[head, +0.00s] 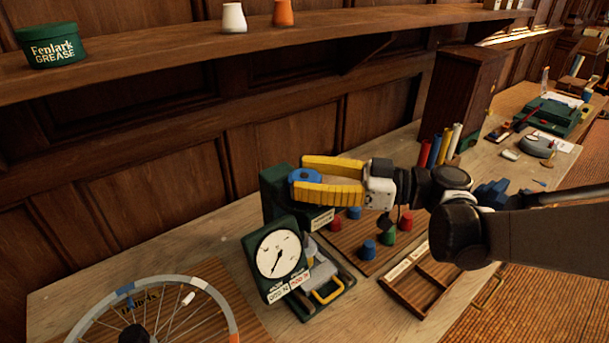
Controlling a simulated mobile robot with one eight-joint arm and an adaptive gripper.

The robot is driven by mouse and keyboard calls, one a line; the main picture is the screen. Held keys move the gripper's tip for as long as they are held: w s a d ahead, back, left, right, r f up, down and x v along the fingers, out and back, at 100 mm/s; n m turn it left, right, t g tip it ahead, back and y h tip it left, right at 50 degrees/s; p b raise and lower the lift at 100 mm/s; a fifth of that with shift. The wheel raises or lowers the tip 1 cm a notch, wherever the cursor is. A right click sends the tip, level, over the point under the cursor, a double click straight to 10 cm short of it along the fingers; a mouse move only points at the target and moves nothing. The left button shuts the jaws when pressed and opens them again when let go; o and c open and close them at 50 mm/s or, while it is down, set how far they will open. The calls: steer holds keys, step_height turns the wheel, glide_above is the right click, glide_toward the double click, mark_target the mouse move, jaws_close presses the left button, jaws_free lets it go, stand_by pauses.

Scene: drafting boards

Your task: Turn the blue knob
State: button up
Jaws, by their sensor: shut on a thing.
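The blue knob (305,176) sits at the top of a dark green device (278,196) on the bench. My gripper (306,182) comes in from the right, and its two yellow fingers are closed around the blue knob, one on its far side and one on its near side. The fingers hide part of the knob. A round white dial (279,253) with a dark pointer faces forward on the front of the device, with small labels below it.
Several red, blue and green pegs (369,249) stand on a brown board right of the device. A divided wooden tray (431,283) lies nearer. A spoked wheel (150,318) lies at the front left. A shelf (190,49) runs above.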

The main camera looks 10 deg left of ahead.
steer(key=m+t, duration=0.2)
steer(key=t, duration=0.1)
steer(key=m+t+h+p, duration=0.1)
steer(key=m+t, duration=0.1)
steer(key=t, duration=0.2)
steer(key=shift+s+m, duration=0.15)
steer(key=shift+m, duration=0.15)
steer(key=m+t+h, duration=0.2)
steer(key=t, duration=0.1)
steer(key=m+t+h+p, duration=0.1)
steer(key=m+t+h, duration=0.2)
steer(key=t, duration=0.1)
steer(key=shift+a, duration=0.15)
steer(key=m+t+h, duration=0.1)
steer(key=m+h, duration=0.1)
steer(key=h, duration=0.1)
steer(key=m+t+h, duration=0.2)
steer(key=shift+m+t+h, duration=0.3)
steer(key=shift+m+h, duration=0.1)
steer(key=shift+m+t+h+b, duration=0.45)
steer(key=shift+m+h, duration=1.45)
steer(key=shift+h, duration=1)
steer(key=o, duration=1.2)
steer(key=shift+w, duration=0.2)
steer(key=shift+c, duration=0.2)
